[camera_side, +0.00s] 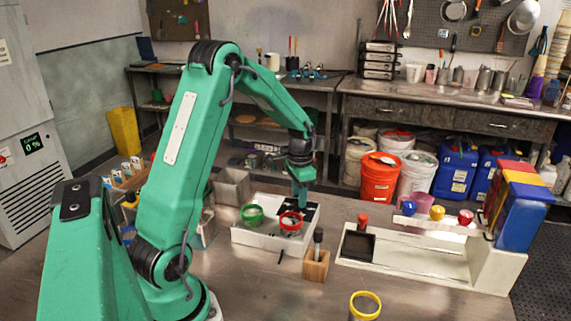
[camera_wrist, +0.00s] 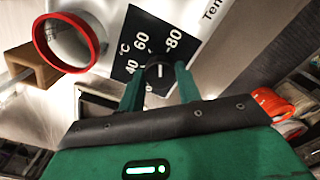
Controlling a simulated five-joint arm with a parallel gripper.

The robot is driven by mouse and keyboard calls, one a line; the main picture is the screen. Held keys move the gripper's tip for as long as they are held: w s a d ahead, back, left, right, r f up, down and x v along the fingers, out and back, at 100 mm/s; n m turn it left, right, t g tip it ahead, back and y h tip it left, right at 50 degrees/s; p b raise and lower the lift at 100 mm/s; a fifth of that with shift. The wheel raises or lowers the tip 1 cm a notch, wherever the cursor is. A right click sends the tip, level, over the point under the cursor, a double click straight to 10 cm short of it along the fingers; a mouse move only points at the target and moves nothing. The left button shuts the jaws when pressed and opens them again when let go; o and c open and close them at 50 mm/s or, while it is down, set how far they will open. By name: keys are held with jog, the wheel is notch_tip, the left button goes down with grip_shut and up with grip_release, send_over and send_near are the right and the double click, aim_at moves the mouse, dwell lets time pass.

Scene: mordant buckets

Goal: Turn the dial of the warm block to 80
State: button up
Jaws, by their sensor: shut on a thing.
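The warm block (camera_side: 256,241) is a white box on the bench with a green-rimmed cup (camera_side: 252,215) and a red-rimmed cup (camera_side: 290,222) in it. In the wrist view its black dial panel (camera_wrist: 128,58) reads 40, 60 and 80 in °C. The small dark dial (camera_wrist: 160,73) sits between my fingertips, its white mark pointing up the picture, between 60 and 80. My gripper (camera_wrist: 160,80) is shut on the dial. In the side view my gripper (camera_side: 302,203) comes down at the block's back right, and the dial is hidden there.
A wooden holder (camera_side: 316,267) stands close in front of the block. A white rack (camera_side: 415,252) with coloured knobs is to the right. A grey bin (camera_side: 232,187) stands behind left. A yellow-rimmed cup (camera_side: 365,305) is at the front. Bench between these is clear.

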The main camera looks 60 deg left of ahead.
jog(key=m, duration=0.5)
dwell(0.4)
jog(key=o, duration=1)
jog(key=shift+c, duration=0.2)
jog(key=shift+r, duration=0.15)
jog(key=shift+r, duration=3.8)
